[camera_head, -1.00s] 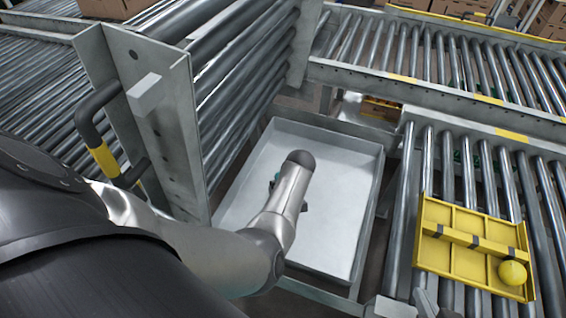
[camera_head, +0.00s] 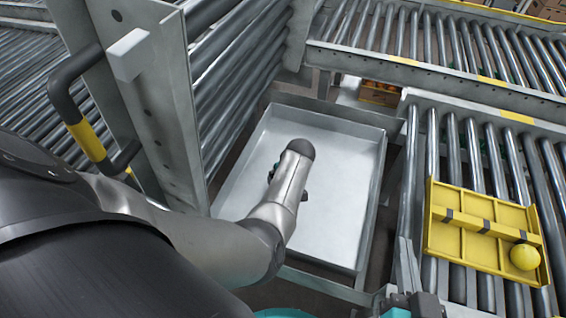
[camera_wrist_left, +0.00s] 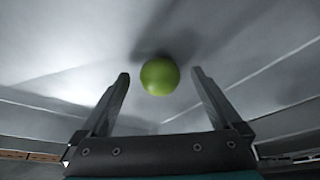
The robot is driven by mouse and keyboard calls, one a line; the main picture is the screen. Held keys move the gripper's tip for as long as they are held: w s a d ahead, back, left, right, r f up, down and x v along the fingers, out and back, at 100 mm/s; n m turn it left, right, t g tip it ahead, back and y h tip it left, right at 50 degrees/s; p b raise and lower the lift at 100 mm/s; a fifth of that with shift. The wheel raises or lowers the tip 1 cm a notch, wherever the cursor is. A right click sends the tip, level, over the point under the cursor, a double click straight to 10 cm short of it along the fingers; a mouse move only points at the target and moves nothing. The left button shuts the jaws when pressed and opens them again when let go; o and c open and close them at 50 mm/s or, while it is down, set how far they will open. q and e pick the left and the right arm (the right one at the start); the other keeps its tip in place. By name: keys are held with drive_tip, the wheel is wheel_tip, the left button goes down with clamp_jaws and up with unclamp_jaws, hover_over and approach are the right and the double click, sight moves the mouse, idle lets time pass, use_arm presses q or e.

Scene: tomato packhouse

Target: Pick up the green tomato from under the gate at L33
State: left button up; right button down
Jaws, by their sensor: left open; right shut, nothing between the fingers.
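The green tomato (camera_wrist_left: 160,76) shows in the left wrist view, just beyond and between the spread fingertips of my left gripper (camera_wrist_left: 160,82), which is open. Whether a finger touches it I cannot tell. In the head view my left arm reaches down into a grey metal tray (camera_head: 345,205), hiding the tomato and most of the left gripper. The raised roller gate (camera_head: 150,125) stands left of the tray, with a black and yellow handle. My right gripper (camera_head: 406,245) is shut and empty at the lower right, beside the right conveyor.
A yellow carrier (camera_head: 455,240) with a yellow ball (camera_head: 524,257) lies on the right roller conveyor (camera_head: 440,150). Another conveyor (camera_head: 420,40) runs across the back. A box of orange items (camera_head: 379,94) sits beneath it. The tray has raised walls around my left arm.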

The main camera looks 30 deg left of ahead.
use_arm(q)
drive_tip(key=shift+f, duration=0.2)
use_arm(e)
drive_tip(key=shift+s+a+r+t, duration=0.15)
drive_tip(key=shift+a+r+t, duration=0.15)
drive_tip(key=shift+t, duration=0.2)
use_arm(q)
drive_tip(key=c, duration=1)
drive_tip(key=shift+r, duration=0.25)
use_arm(e)
drive_tip(key=shift+d+f+g, duration=0.1)
drive_tip(key=shift+g, duration=0.2)
